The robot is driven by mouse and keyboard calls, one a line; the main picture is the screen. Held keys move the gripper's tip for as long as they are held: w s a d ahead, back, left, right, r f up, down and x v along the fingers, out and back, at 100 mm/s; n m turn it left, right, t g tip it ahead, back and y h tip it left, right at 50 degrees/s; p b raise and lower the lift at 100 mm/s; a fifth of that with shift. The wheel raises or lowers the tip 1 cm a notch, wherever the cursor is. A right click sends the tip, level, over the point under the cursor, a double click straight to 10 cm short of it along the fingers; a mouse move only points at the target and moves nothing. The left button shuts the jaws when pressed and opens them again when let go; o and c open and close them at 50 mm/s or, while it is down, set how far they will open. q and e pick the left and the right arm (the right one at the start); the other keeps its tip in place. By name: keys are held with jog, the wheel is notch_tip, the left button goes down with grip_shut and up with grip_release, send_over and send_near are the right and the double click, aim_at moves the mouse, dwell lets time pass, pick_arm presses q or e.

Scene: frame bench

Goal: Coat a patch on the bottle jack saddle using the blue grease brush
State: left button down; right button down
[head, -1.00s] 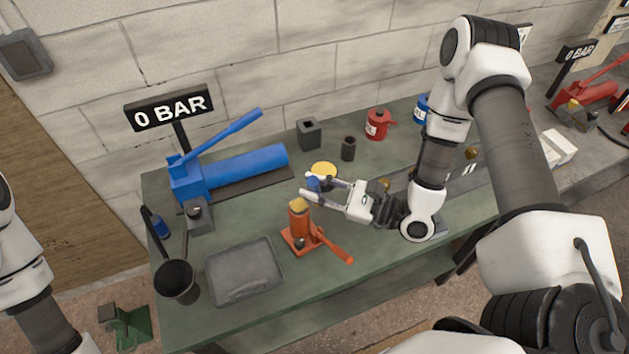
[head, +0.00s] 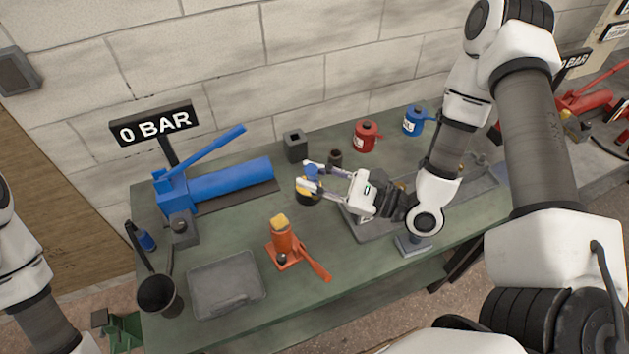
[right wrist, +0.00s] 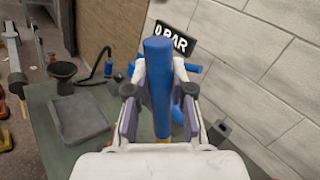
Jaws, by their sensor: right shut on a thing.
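My right gripper (head: 309,177) is shut on the blue grease brush (head: 313,170). The brush's blue handle (right wrist: 158,85) stands upright between the two fingers in the right wrist view. The gripper is over a small dark tin with yellow contents (head: 307,194), partly hidden by the fingers. The brush's lower end is hidden, so I cannot tell whether it touches the contents. The orange bottle jack (head: 285,243) stands in front and to the left of the gripper, apart from it. Its saddle (head: 279,222) on top looks yellowish. My left gripper is out of view.
A grey tray (head: 228,284) and a dark funnel (head: 158,293) lie left of the jack. A blue pump (head: 225,181) with a "0 BAR" sign (head: 154,124) stands behind. Red (head: 366,136) and blue (head: 415,121) cans are at the back right.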

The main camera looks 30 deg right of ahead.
jog(key=shift+w+d+r+p, duration=0.1)
jog(key=shift+d+r+p, duration=0.1)
jog(key=shift+r+p, duration=0.5)
jog(key=shift+r, duration=0.65)
jog(key=shift+a, duration=0.1)
